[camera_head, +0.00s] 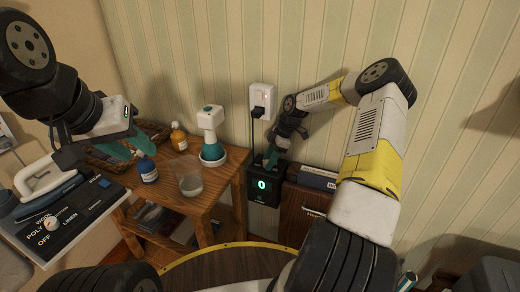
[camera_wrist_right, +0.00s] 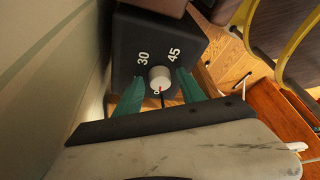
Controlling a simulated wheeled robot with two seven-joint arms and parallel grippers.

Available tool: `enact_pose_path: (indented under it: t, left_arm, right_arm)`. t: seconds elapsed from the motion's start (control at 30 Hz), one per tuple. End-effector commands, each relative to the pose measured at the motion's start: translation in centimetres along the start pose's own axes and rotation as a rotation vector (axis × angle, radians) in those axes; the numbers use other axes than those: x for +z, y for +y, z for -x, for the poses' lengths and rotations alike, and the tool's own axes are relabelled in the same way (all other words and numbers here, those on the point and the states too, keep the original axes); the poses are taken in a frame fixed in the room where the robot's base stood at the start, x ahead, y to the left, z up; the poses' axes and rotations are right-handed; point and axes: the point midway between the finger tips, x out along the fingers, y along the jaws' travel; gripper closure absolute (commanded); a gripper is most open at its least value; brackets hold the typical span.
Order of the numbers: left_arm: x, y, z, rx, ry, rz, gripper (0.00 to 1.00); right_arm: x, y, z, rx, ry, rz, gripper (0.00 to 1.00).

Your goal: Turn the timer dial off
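The timer is a black box (camera_head: 263,189) low against the wall, with a lit green "0" on its front. In the right wrist view, the timer's top face (camera_wrist_right: 140,28) carries a pale round dial (camera_wrist_right: 159,76) and the marks 30 and 45. A red line on the dial points toward my gripper's palm, near a partly hidden mark. My right gripper (camera_head: 271,160) is over the timer. In the wrist view its teal fingers (camera_wrist_right: 158,90) stand apart, one on each side of the dial; contact is unclear. My left gripper (camera_head: 132,147) is open and empty above the wooden table.
The wooden table (camera_head: 207,207) holds a white-and-teal steamer (camera_head: 210,135), a blue bottle (camera_head: 148,170), an orange bottle (camera_head: 179,137) and a clear cup (camera_head: 190,185). A wall outlet with a plug (camera_head: 262,98) is above the timer. An iron (camera_head: 50,180) is at left.

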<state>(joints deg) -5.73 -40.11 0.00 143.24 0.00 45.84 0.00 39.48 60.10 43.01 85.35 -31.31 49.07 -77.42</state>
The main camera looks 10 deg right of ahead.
Motion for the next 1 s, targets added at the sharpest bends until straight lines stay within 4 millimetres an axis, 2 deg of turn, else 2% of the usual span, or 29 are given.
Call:
enact_pose_path:
  t: [0.37, 0.57, 0.6, 1.0]
  left_arm:
    - [0.0, 0.0, 0.0, 0.0, 0.0, 0.0, 0.64]
    - [0.0, 0.0, 0.0, 0.0, 0.0, 0.0, 0.64]
    - [0.0, 0.0, 0.0, 0.0, 0.0, 0.0, 0.64]
    - [0.0, 0.0, 0.0, 0.0, 0.0, 0.0, 0.64]
  right_arm:
    - [-0.3, 0.1, 0.4, 0.001, 0.002, 0.002, 0.49]
    - [-1.3, 0.1, 3.1, 0.004, -0.001, 0.003, 0.49]
    - [-1.6, -0.3, 3.6, 0.001, -0.001, 0.002, 0.49]
    - [-3.6, -9.8, 3.4, -0.001, -0.001, 0.001, 0.49]
